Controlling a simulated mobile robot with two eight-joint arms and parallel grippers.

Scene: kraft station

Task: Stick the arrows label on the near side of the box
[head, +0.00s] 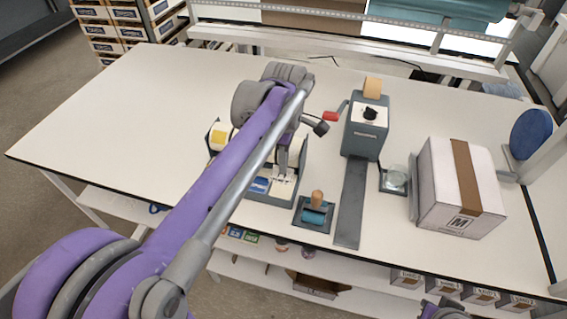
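The box (438,190) is a white carton with a brown tape strip, standing at the right of the table. Its near side carries a printed mark with an M. A dark label tray (262,198) stands mid-table, with a blue-and-white label (259,185) and pale labels in its front compartments. I cannot make out which label has arrows. My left gripper (283,176) points down over the tray's front right compartment; its fingertips are too small to show a gap or a held label. My arm hides the tray's middle.
Right of the tray stand a blue roller with a wooden knob (316,213), a grey dispenser (366,130) with a long strip (350,205), and a small dish (395,180). A blue round pad (531,134) is beyond the box. The table's left part is clear.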

